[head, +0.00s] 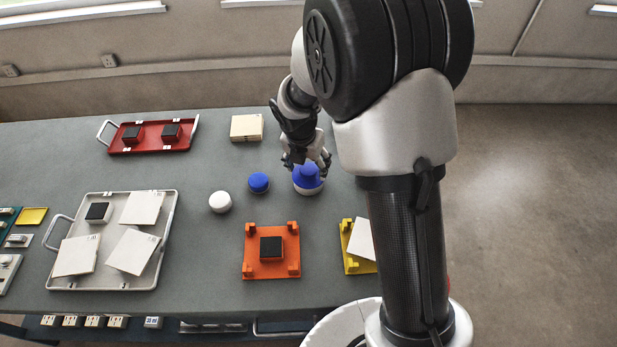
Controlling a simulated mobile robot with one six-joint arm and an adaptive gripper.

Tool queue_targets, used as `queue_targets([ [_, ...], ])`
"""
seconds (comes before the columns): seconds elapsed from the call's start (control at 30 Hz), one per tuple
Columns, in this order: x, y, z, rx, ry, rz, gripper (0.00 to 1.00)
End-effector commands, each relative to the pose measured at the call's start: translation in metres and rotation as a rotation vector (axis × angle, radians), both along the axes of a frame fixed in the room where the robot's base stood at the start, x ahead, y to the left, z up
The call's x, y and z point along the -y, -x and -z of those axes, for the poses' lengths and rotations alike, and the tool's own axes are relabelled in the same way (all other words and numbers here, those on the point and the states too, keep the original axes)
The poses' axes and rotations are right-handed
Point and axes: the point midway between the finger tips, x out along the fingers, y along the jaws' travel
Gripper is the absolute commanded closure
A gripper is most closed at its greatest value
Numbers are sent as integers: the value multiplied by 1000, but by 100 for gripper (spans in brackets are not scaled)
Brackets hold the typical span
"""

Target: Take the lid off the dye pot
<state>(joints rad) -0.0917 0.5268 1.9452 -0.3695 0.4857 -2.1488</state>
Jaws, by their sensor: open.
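A round white pot (308,189) with a blue lid (307,176) stands on the grey table, right of its middle. It looks like the dye pot. The blue lid sits on top of the pot. My gripper (307,165) is open and points down at the lid, with its fingers spread at either side of the lid's top. I cannot tell whether the fingers touch the lid. My wrist hides the far side of the lid.
A small blue round piece (258,182) and a white round piece (220,202) lie left of the pot. An orange fixture (257,268) stands in front and a yellow one (352,265) is partly behind my arm. A white tray (170,215) and a red tray (150,150) lie left.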

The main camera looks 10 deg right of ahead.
Motion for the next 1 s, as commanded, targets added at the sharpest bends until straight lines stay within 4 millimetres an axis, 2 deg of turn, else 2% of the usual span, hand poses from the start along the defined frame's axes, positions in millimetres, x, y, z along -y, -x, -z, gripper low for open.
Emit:
queue_targets([
  [0.03,1,-1,12,-3,0,1,38],
  [0.1,2,-3,17,-1,-1,0,38],
  [0.33,2,-4,16,1,0,0,38],
  [0.9,2,-4,16,0,0,0,76],
  [1.0,2,-4,16,0,0,0,78],
])
